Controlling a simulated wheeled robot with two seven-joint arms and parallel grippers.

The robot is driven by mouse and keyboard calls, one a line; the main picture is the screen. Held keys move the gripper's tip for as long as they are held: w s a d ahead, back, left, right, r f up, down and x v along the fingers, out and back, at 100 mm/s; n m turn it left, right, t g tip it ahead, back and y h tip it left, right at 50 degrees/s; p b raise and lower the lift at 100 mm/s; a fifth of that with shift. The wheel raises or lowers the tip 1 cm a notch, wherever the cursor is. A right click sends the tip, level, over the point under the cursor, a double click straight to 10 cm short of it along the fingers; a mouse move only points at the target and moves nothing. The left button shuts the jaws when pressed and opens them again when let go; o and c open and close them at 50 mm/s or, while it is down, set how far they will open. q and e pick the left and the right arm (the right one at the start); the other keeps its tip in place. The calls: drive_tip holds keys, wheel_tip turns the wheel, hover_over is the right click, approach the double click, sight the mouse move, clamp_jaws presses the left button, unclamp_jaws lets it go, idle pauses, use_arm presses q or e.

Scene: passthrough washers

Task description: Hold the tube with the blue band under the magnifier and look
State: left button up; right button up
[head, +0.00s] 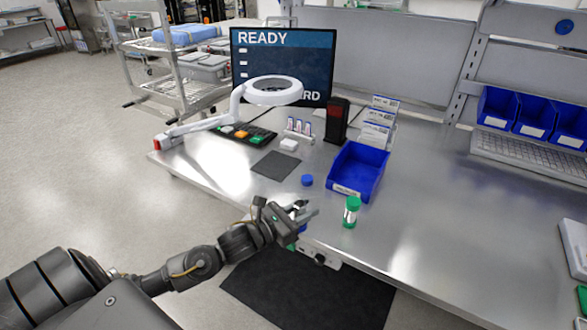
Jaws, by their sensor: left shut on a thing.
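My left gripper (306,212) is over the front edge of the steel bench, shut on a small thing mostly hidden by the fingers. A blue part (303,228) shows just below the fingers, which fits the tube with the blue band. The magnifier (272,92), a white ring on a white jointed arm, stands at the back left of the bench, well beyond the gripper. A clear tube with a green cap (351,212) stands upright just right of the gripper. My right gripper is not in view.
A blue bin (357,171) stands behind the green-capped tube. A blue round cap (307,181) lies left of it. A dark mat (276,165), a white block (288,145), a small tube rack (298,130) and a black-red device (337,120) are farther back.

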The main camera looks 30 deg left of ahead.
use_arm(q)
drive_tip(key=w+a+n+y+p, duration=0.1)
drive_tip(key=w+a, duration=0.2)
drive_tip(key=w+a+y+p, duration=0.1)
drive_tip(key=w+a, duration=0.3)
drive_tip(key=w+a+n+t+y+p, duration=0.1)
drive_tip(key=w+a, duration=0.2)
drive_tip(key=a, duration=0.1)
drive_tip(key=shift+w+a+f+n+y, duration=0.1)
drive_tip(key=shift+w+a+n+y, duration=0.2)
drive_tip(key=shift+w+y, duration=0.1)
drive_tip(key=shift+w+a+f, duration=0.1)
drive_tip(key=shift+w+a, duration=0.1)
drive_tip(key=shift+a, duration=0.1)
